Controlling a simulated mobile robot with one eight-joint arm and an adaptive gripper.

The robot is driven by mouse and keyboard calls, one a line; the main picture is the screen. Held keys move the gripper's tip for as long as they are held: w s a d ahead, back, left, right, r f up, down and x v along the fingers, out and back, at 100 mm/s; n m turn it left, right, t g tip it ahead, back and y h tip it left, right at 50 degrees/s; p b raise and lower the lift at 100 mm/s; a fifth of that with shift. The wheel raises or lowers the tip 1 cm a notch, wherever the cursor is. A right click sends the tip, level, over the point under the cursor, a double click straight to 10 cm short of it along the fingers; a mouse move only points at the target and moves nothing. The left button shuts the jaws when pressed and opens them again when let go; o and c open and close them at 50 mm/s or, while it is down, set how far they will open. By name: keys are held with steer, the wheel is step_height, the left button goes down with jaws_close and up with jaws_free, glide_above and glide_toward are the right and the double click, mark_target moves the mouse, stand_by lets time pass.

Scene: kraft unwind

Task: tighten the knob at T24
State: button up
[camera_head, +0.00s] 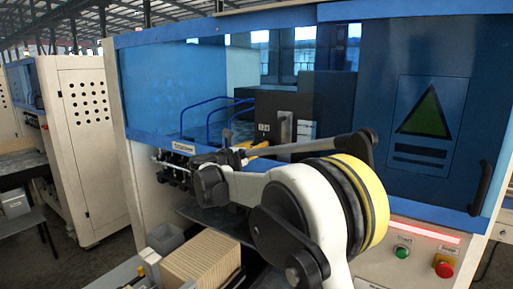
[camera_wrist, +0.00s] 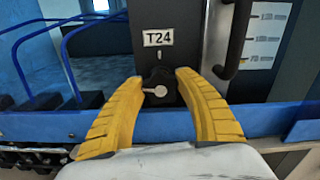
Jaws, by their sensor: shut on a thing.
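The black knob (camera_wrist: 158,86) with a pale pointer or screw sits below the T24 label (camera_wrist: 158,37) on a dark panel, in the wrist view. My gripper (camera_wrist: 160,78) has yellow ribbed fingers, one on each side of the knob, closed in on it. In the head view the dark box (camera_head: 285,115) with its label stands inside the blue machine. My gripper (camera_head: 254,148) shows there only as a bit of yellow in front of the box. The knob is hidden by my arm in that view.
A black handle (camera_wrist: 236,40) stands right of the knob. Blue curved tubes (camera_wrist: 66,45) are at the left. A blue rail (camera_wrist: 255,120) crosses below the panel. In the head view, a box of brown sheets (camera_head: 200,258) stands below, and a red button (camera_head: 444,267) is at lower right.

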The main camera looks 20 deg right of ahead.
steer(key=m+b, duration=0.2)
steer(key=m, duration=0.1)
steer(key=shift+f+m, duration=0.15)
steer(key=shift+m, duration=0.15)
steer(key=shift+d+m+b, duration=0.1)
steer(key=shift+m+b, duration=0.65)
steer(key=shift+m, duration=1.05)
steer(key=shift+s, duration=0.1)
steer(key=o, duration=1.2)
steer(key=shift+o, duration=0.2)
steer(key=v, duration=1.2)
